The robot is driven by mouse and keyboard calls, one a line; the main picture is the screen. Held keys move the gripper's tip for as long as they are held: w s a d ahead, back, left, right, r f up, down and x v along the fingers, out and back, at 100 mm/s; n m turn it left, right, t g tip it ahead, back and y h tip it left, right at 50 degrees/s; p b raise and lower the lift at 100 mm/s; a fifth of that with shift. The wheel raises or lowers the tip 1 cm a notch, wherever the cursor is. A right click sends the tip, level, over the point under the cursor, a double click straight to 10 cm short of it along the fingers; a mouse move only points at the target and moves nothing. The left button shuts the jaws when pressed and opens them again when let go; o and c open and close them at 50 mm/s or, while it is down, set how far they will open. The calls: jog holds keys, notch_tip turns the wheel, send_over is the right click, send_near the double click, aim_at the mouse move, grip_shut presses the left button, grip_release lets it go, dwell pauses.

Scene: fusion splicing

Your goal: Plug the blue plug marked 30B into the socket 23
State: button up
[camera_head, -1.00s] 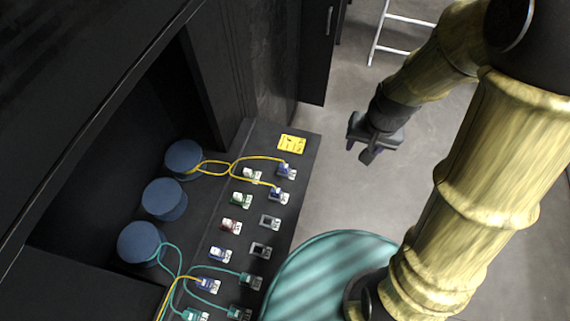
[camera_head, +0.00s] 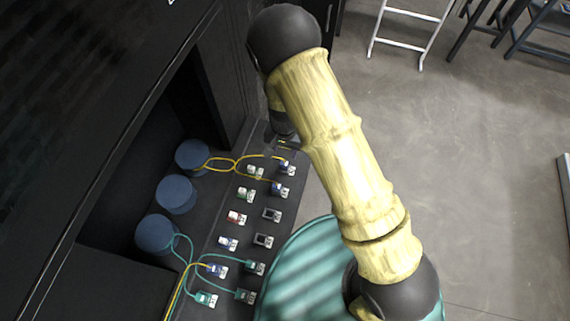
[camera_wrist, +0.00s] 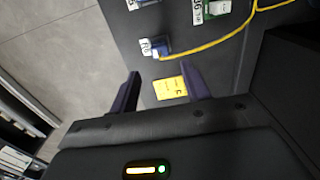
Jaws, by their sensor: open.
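My gripper (camera_wrist: 160,72) is open and empty in the wrist view, its two dark fingers apart, with a yellow label (camera_wrist: 170,88) between them. A blue plug (camera_wrist: 155,46) with a yellow cable sits just beyond the fingertips, apart from them. In the head view, blue plugs with yellow cables stand at the far right of the panel (camera_head: 286,168), and below it another one (camera_head: 280,190). More blue plugs (camera_head: 228,243) stand lower down. Two grey sockets look empty, an upper one (camera_head: 271,215) and a lower one (camera_head: 263,240). I cannot read 30B or 23. My arm mostly hides the gripper in the head view.
Blue cylinders (camera_head: 176,194) stand in the recess left of the panel. Yellow and teal cables (camera_head: 180,245) run across it. A striped teal round surface (camera_head: 310,270) lies to the right. Open floor (camera_head: 480,170) and a white ladder (camera_head: 405,35) are farther right.

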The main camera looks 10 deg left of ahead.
aim_at(284, 163)
jog(key=shift+f, duration=0.1)
notch_tip(284, 163, down, 9)
jog(key=b, duration=0.7)
jog(key=shift+c, duration=0.5)
dwell(0.7)
grip_shut()
jog(key=shift+r+p, duration=2.45)
jog(key=shift+r, duration=0.7)
